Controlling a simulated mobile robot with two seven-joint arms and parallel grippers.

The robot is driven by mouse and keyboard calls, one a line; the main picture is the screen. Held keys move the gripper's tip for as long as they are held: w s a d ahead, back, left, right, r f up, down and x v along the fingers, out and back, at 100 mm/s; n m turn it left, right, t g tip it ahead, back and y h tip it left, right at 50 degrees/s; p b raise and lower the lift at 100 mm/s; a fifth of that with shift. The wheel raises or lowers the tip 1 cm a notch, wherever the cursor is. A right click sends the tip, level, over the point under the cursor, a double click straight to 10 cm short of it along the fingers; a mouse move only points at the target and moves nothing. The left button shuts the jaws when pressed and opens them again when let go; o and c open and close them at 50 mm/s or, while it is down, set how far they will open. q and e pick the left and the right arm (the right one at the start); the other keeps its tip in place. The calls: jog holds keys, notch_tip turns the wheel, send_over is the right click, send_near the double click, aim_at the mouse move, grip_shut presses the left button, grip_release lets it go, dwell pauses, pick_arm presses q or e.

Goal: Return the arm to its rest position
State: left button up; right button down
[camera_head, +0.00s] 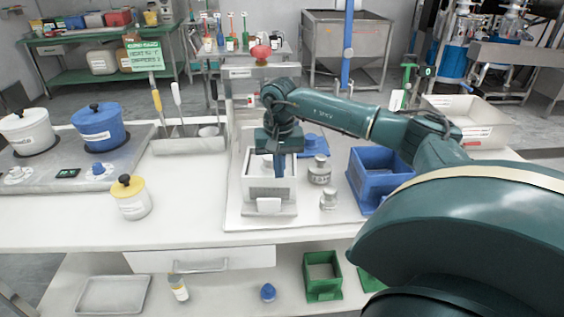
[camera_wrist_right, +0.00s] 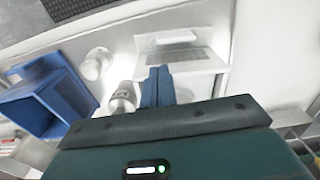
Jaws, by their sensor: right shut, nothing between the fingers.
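My right arm (camera_head: 340,116) reaches in from the right across the table, bent at the elbow. My right gripper (camera_head: 280,170) points down over a white box-like unit (camera_head: 268,206) near the table's middle. Its blue fingers are shut together and empty. In the right wrist view the shut fingers (camera_wrist_right: 158,88) lie in front of the white unit (camera_wrist_right: 180,50). I cannot tell whether the fingertips touch the unit. My left gripper is not in view.
A blue bin (camera_head: 372,182) and grey weights (camera_head: 320,171) stand right of the unit. A blue pot (camera_head: 98,128), a white pot (camera_head: 27,132) and a yellow-lidded jar (camera_head: 131,200) are at left. A tall machine with a red knob (camera_head: 261,53) stands behind. The front-left table is clear.

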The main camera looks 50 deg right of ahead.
jog(key=shift+r, duration=0.55)
jog(key=shift+a, duration=0.1)
